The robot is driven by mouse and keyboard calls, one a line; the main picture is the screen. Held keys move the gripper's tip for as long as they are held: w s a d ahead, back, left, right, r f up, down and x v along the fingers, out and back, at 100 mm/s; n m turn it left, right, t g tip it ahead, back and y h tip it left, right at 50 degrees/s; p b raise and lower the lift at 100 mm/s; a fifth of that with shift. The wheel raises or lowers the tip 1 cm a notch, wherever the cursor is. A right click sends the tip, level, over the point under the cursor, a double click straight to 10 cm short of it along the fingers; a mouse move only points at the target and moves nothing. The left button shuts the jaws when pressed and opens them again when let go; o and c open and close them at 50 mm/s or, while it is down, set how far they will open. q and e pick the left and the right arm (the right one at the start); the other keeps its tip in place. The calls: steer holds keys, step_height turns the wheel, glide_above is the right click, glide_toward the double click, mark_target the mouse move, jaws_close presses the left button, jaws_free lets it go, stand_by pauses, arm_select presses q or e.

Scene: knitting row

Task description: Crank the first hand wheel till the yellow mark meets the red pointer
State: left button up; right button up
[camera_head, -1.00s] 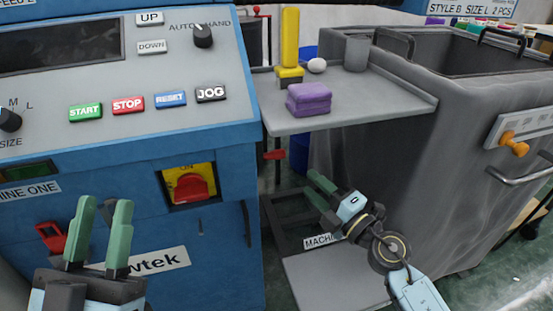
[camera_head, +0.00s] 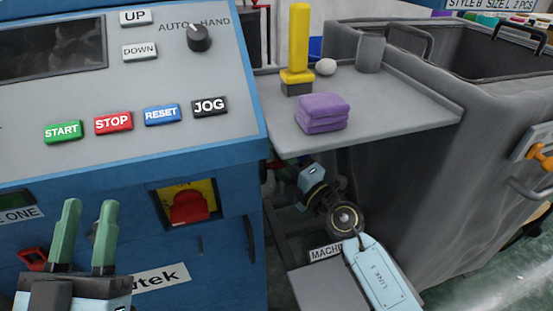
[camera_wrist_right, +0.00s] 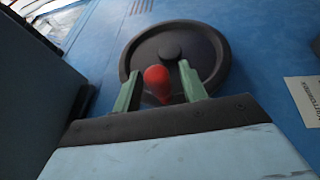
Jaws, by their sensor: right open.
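The hand wheel (camera_wrist_right: 205,55) is a dark round disc with a raised hub on the machine's blue side in the right wrist view. A red rounded knob (camera_wrist_right: 157,78) stands out in front of the wheel's lower left. My right gripper (camera_wrist_right: 158,85) is open, with one green finger on each side of the knob; contact cannot be told. In the head view its fingers are hidden below the shelf, beside the machine. No yellow mark is visible on the wheel, and I cannot make out the red pointer now. My left gripper (camera_head: 90,212) is open and empty before the machine's front.
The blue machine (camera_head: 130,175) has a button panel and a red switch (camera_head: 188,206). A grey bin (camera_head: 430,190) stands at right.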

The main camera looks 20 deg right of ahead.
arm_select(q)
steer(key=shift+s, duration=0.1)
arm_select(e)
jaws_close()
arm_select(q)
steer(key=shift+w+f+g+p, duration=0.15)
steer(key=shift+w+g+p, duration=0.05)
steer(key=shift+g+p, duration=0.2)
arm_select(e)
steer(key=shift+f, duration=0.1)
arm_select(q)
steer(key=shift+d+f, duration=0.1)
steer(key=shift+f, duration=0.15)
arm_select(e)
steer(key=shift+s+f, duration=0.1)
steer(key=shift+f, duration=0.1)
arm_select(q)
steer(key=shift+w, duration=0.1)
arm_select(e)
jaws_free()
steer(key=shift+d, duration=0.1)
